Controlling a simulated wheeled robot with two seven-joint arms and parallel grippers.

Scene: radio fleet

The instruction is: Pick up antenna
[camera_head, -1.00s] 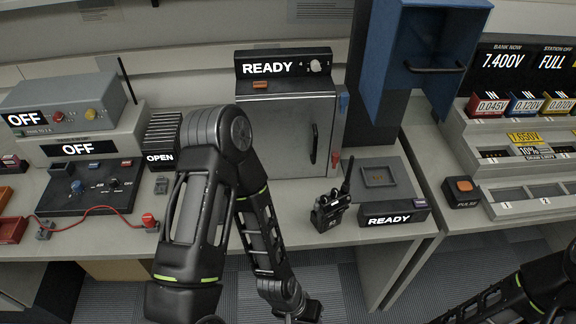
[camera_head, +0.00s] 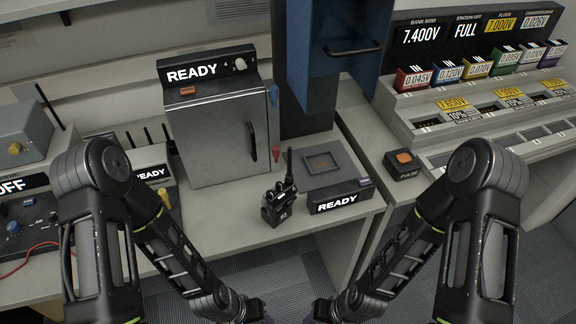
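Several thin black antenna-like rods (camera_head: 147,135) stand upright in a rack left of the grey cabinet, above a READY label (camera_head: 152,173). A black handheld radio (camera_head: 278,207) with a dark upright antenna (camera_head: 289,165) stands on the bench in front of the cabinet. Another thin rod (camera_head: 49,101) rises behind the grey box at left. My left gripper (camera_head: 248,312) is low at the bottom edge, below the bench front. My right gripper (camera_head: 322,312) is beside it, to its right. Both are small, dark and partly cut off, so their finger openings cannot be made out.
The grey cabinet (camera_head: 215,130) has a READY panel. Right of the radio is a READY unit with a square pad (camera_head: 322,162). A blue box (camera_head: 345,45) stands behind. A PULSE button box (camera_head: 403,163) and battery station (camera_head: 470,85) are at right. The bench front is bare.

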